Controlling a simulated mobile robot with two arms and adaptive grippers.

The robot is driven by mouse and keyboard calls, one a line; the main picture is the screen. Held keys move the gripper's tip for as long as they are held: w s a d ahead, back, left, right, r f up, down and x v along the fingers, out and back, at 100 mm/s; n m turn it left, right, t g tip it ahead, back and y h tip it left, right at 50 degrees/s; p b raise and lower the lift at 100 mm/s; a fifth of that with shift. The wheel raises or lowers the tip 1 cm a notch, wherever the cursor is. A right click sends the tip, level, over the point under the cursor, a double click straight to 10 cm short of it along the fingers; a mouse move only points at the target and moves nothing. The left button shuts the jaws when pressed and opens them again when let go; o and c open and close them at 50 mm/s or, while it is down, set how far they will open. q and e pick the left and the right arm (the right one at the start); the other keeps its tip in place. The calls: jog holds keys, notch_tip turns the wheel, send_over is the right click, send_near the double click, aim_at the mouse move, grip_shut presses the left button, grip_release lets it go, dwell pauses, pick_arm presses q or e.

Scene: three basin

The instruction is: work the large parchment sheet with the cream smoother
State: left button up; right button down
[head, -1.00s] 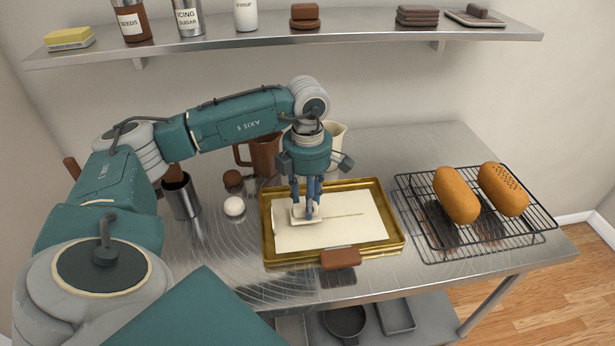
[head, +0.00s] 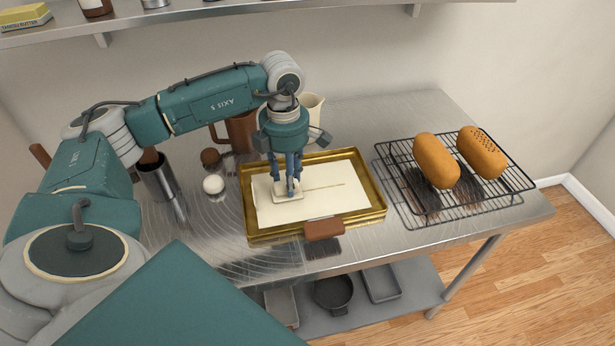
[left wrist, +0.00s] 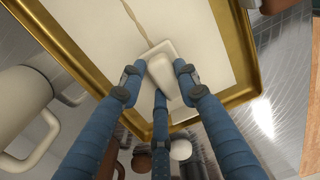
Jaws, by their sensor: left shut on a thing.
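The large parchment sheet (head: 325,203) lies pale and flat in a gold-rimmed tray (head: 378,212) on the steel table. A thin brownish line runs across it, to the right of the smoother in the head view. The cream smoother (head: 284,199) is a small pale block over the sheet's left part; it also shows in the left wrist view (left wrist: 163,72). My left gripper (head: 288,188) points down and is shut on the smoother, its blue fingers around it. Whether the smoother presses on the sheet is hard to tell. My right gripper is not in view.
A brown-handled tool (head: 323,229) lies at the tray's front edge. Behind the tray stand a brown mug (head: 238,132) and a cream jug (head: 312,108). A white ball (head: 213,184) and a metal cup (head: 158,180) are left. A wire rack (head: 425,215) with two loaves is right.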

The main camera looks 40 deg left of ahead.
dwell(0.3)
pick_arm(q)
jog(key=shift+w+d, duration=1.45)
jog(key=shift+w, duration=0.2)
jog(key=shift+w+d, duration=1.5)
jog(key=shift+w, duration=0.25)
jog(key=shift+w+d+b, duration=0.35)
jog(key=shift+w+d, duration=1.1)
jog(key=shift+w, duration=0.3)
